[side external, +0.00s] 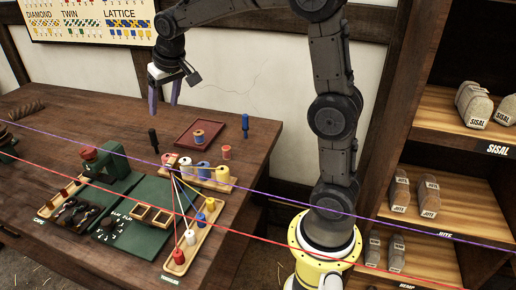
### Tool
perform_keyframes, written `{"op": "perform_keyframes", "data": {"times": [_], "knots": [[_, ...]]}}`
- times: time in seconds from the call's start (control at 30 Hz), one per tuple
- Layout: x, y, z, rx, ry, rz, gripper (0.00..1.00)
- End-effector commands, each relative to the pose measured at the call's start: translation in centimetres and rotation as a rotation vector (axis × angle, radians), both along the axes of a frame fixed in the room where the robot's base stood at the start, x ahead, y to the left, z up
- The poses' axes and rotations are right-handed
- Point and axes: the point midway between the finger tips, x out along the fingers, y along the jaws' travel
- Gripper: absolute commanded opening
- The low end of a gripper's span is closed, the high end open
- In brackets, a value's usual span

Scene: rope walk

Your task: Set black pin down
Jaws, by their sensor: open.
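A dark red tray (186,144) with a spool (198,136) lies right of the nearer pin. Wooden racks with coloured spools and taut threads, plus a green winding device (108,166), stand in front. Purple and red ropes cross the view. Shelves are at right.

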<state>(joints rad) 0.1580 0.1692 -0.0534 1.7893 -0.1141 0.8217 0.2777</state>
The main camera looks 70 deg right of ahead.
Motion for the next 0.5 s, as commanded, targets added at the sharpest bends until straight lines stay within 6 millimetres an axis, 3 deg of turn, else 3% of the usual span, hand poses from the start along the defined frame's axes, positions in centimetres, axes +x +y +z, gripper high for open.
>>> {"op": "perform_keyframes", "data": {"times": [0.03, 0.2, 0.33, 0.5], "knots": [[-2.4, 1.1, 1.1, -0.001, -0.009, 0.029, 0.66], [-10.1, 4.2, 2.6, -0.005, -0.025, 0.126, 0.66], [-16.0, 6.1, 2.4, -0.01, -0.036, 0.201, 0.66], [-22.8, 7.8, 0.6, -0.014, -0.052, 0.292, 0.66]]}}
